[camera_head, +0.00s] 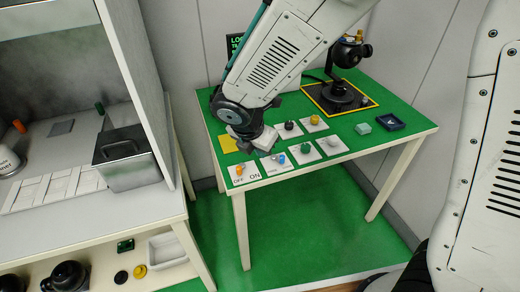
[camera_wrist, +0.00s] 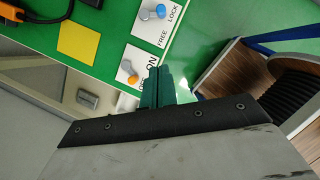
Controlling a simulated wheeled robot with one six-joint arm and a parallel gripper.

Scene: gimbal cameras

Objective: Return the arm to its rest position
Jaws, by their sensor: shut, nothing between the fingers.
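My arm (camera_head: 280,58) reaches down from the top of the head view over the green-topped table (camera_head: 405,120). My gripper (camera_head: 263,140) is above the table's front left part, close to the switch panels. In the wrist view, its dark green fingers (camera_wrist: 157,76) are together with nothing between them. They appear beside the ON/OFF panel with an orange switch (camera_wrist: 132,78), which also shows in the head view (camera_head: 239,170). Whether they touch the panel cannot be told. A FREE/LOCK panel with a blue switch (camera_wrist: 160,11) is nearby.
Several knob and button panels (camera_head: 330,147) sit right of my gripper. A shelf unit with a metal bin (camera_head: 125,165) is at left.

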